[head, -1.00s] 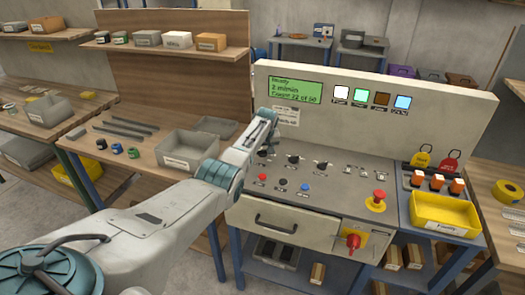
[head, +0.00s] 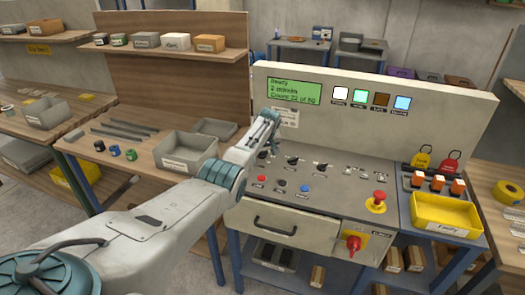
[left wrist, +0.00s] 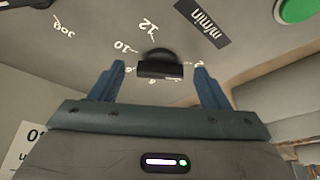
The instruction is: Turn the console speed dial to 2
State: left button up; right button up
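The speed dial (left wrist: 160,66) is a black knob on the grey console panel. In the left wrist view it sits between my left gripper's two blue fingers, with a visible gap on each side. Printed numbers 12 and 10 and an "m/min" label (left wrist: 203,22) lie around it. In the head view my left gripper (head: 272,142) is over the left part of the console (head: 340,205) and hides the dial. The console screen (head: 295,89) reads "Ready", "2 m/min" and a count line. My right gripper is not in view.
Other knobs (head: 293,160) and small switches are close to the right of my gripper. A red emergency button (head: 379,197) and a yellow bin (head: 445,213) are farther right. A grey tray (head: 186,151) stands on the bench to the left. A green button (left wrist: 296,10) shows in the wrist view.

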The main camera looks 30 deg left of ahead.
pick_arm(q)
jog(key=shift+r, duration=0.1)
jog(key=shift+s+r, duration=0.1)
jog(key=shift+r, duration=0.15)
jog(key=b+v, duration=0.1)
jog(key=v, duration=0.9)
jog(key=shift+d, duration=0.1)
dwell(0.4)
